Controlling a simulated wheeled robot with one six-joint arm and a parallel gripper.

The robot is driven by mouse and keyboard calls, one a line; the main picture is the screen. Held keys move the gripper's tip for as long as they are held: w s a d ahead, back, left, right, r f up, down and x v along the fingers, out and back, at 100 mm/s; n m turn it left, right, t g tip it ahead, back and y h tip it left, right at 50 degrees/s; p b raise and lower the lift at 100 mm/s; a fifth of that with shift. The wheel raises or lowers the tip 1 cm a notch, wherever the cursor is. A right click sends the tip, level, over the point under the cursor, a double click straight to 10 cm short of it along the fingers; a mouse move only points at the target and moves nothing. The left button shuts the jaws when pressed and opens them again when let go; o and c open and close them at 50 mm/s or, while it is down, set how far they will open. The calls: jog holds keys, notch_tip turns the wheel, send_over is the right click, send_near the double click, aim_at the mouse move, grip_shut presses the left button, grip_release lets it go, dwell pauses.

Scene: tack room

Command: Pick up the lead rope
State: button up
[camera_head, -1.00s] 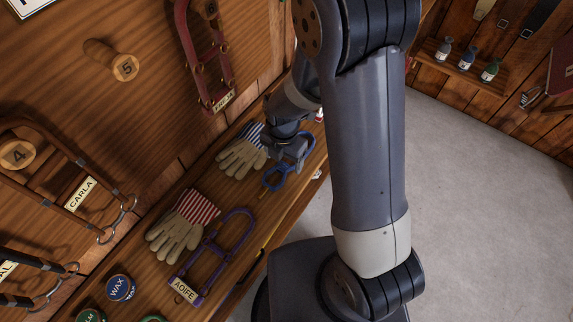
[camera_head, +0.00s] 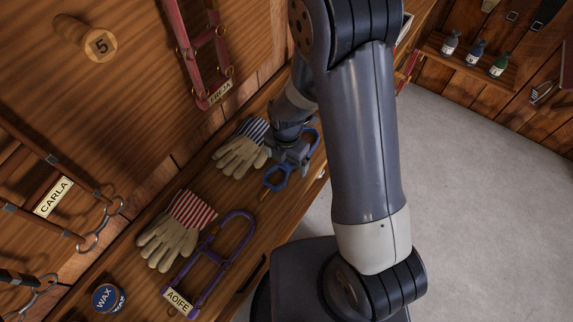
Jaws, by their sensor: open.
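A blue looped thing with a tan end, which may be the lead rope (camera_head: 273,181), lies on the wooden bench top in the camera_head view, beyond the purple halter. Part of it is hidden by my gripper (camera_head: 290,156), which is over or beside it, with blue showing on both sides of the jaws. My gripper is open and points down close to the bench. I cannot tell whether the jaws touch the blue thing. My arm hides the far part of the bench.
Striped-cuff gloves (camera_head: 241,149) lie just left of my gripper, and red-striped gloves (camera_head: 177,230) nearer. A purple halter tagged AOIFE (camera_head: 217,262) and a wax tin (camera_head: 107,298) lie on the bench (camera_head: 245,210). A red halter (camera_head: 203,60) hangs above. The grey floor is clear at right.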

jog(key=shift+c, duration=0.3)
jog(key=c, duration=1.2)
jog(key=shift+r, duration=0.1)
